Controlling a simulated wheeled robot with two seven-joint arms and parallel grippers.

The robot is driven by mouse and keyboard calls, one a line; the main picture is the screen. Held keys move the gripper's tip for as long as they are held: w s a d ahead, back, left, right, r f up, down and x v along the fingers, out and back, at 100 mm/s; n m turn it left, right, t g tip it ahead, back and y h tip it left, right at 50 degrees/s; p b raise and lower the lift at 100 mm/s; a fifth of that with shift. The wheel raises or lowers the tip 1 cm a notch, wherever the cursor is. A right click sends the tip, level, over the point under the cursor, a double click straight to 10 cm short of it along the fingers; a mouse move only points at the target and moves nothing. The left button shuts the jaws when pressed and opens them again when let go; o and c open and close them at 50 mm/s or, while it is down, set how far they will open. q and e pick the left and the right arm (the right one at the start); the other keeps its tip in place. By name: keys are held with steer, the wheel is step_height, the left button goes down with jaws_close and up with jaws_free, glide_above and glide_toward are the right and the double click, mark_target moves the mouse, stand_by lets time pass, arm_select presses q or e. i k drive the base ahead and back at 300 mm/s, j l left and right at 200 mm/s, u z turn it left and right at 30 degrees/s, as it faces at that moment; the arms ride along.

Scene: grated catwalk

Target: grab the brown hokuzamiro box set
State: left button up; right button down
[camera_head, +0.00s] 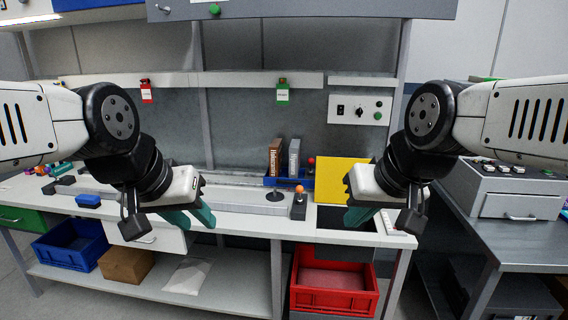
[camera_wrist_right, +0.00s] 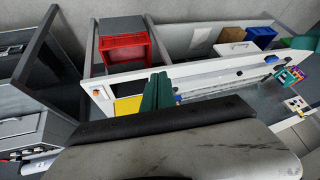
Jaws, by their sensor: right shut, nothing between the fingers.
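The brown box set (camera_head: 275,157) with pale lettering on its spine stands upright at the back of the white workbench (camera_head: 240,222), in a low blue holder (camera_head: 285,183). A grey box (camera_head: 294,157) stands beside it on the right. My left gripper (camera_head: 198,217) is over the bench's front edge, left of the box set, its teal fingers apart and empty. My right gripper (camera_head: 355,216) is shut and empty, to the right and nearer me, in front of a yellow panel (camera_head: 335,180). Its closed fingers also show in the right wrist view (camera_wrist_right: 158,92).
An orange-topped joystick unit (camera_head: 299,205) and a black disc-shaped piece (camera_head: 275,196) stand in front of the holder. A red crate (camera_head: 335,286) and a blue crate (camera_head: 72,245) are below the bench. A grey machine (camera_head: 505,188) stands at the right.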

mark_target(276, 147)
steer(key=i+j, duration=0.2)
steer(key=i, duration=0.35)
steer(key=i+j, duration=0.15)
steer(key=i, duration=0.4)
steer(key=i+j, duration=0.2)
steer(key=i, duration=0.3)
steer(key=j+u, duration=0.05)
